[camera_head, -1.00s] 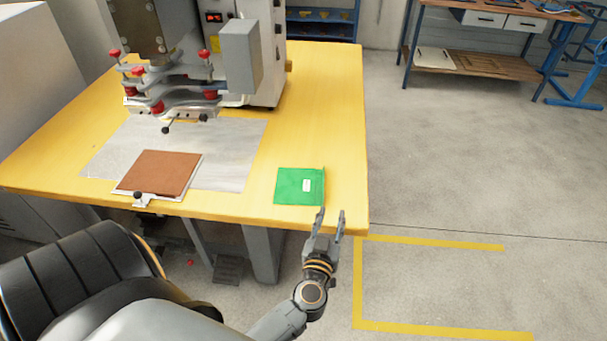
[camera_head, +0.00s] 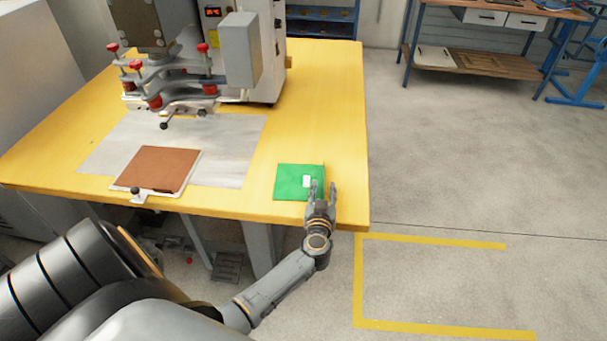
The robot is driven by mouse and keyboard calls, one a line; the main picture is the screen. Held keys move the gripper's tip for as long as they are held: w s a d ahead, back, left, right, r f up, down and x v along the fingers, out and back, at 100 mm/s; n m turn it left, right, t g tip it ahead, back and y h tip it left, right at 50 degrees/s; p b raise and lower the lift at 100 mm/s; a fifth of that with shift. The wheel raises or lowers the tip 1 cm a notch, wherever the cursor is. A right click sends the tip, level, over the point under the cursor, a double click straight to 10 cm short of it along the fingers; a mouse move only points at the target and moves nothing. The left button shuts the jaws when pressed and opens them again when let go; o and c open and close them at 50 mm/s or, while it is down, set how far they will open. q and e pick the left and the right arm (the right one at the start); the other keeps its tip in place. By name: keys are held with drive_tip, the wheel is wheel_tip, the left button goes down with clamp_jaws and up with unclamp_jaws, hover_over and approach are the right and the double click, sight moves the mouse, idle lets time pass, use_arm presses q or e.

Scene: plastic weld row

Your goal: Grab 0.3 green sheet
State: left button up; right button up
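The green sheet (camera_head: 288,180) lies flat near the front right corner of the yellow table, with a small white label (camera_head: 307,181) on it. My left gripper (camera_head: 323,186) reaches in from the front, at the sheet's right front edge. Its two fingers are apart, and in this view they overlap the sheet's right part. I cannot tell whether the fingers touch the sheet. Nothing shows between them as held. My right gripper is not in view.
The yellow table (camera_head: 330,110) carries a welding machine (camera_head: 240,55) at the back. A brown plate (camera_head: 157,169) lies on a grey mat (camera_head: 222,150) left of the sheet. The table's right side is clear. A workbench (camera_head: 470,50) stands far back right.

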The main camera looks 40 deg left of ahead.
use_arm(q)
drive_tip(key=shift+x, duration=1.15)
clamp_jaws()
